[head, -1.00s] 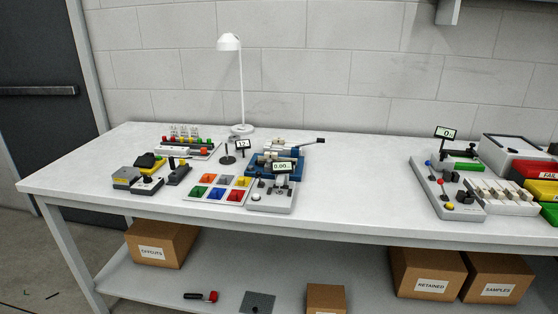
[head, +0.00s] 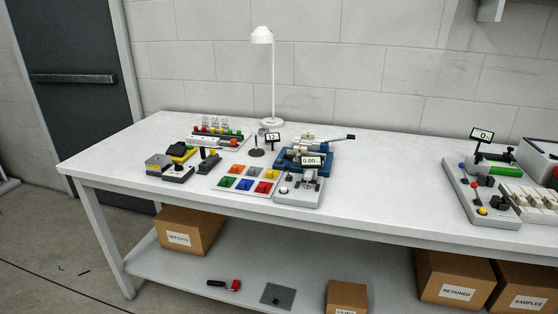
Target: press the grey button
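Neither of my grippers shows in the head view. A white panel (head: 234,192) with coloured square pieces lies on the table near its front edge, left of centre. Its back row holds an orange piece, a grey piece (head: 254,171) and a yellow piece; its front row holds green, blue and red ones. I cannot tell whether the grey piece is the grey button. A grey device (head: 299,195) with a lit display reading about 0.00 stands just right of the panel and has a small pale round knob (head: 283,190).
Left are small black, yellow and grey units (head: 180,160); behind is a white lamp (head: 272,80). A lever panel (head: 480,195) stands right. The table is clear between it and the centre. Cardboard boxes (head: 190,231) sit on the lower shelf.

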